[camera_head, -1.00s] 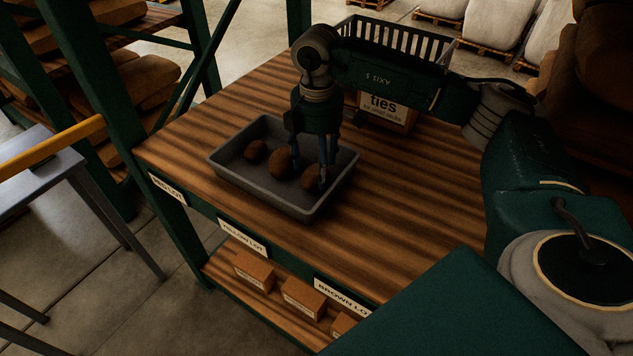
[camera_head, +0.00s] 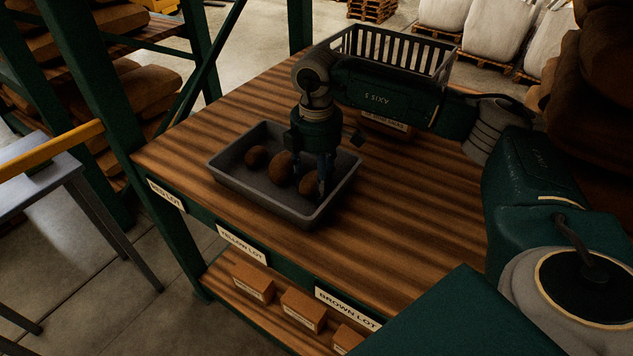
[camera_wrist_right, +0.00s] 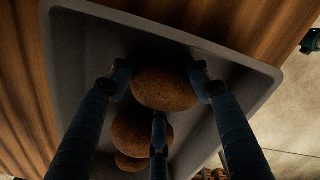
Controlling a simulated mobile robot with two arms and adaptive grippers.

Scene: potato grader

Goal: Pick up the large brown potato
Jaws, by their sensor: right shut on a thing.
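Three brown potatoes are in a row in a grey tray (camera_head: 233,184) on the wooden bench. The right-hand potato (camera_head: 309,184) is at my right gripper (camera_head: 319,186); the middle potato (camera_head: 280,168) and the smaller left potato (camera_head: 256,156) lie beside it. In the right wrist view my gripper's fingers (camera_wrist_right: 159,86) are closed around the sides of the nearest, largest-looking potato (camera_wrist_right: 165,90). The other two show behind the middle finger. The held potato looks low in the tray; I cannot tell whether it touches the floor. My left gripper is not in view.
A black slatted crate (camera_head: 398,48) stands at the back of the bench. A small cardboard box (camera_head: 386,123) is mostly hidden behind my right arm. Lot labels line the front edge, with small boxes (camera_head: 303,308) on the shelf below. The bench right of the tray is clear.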

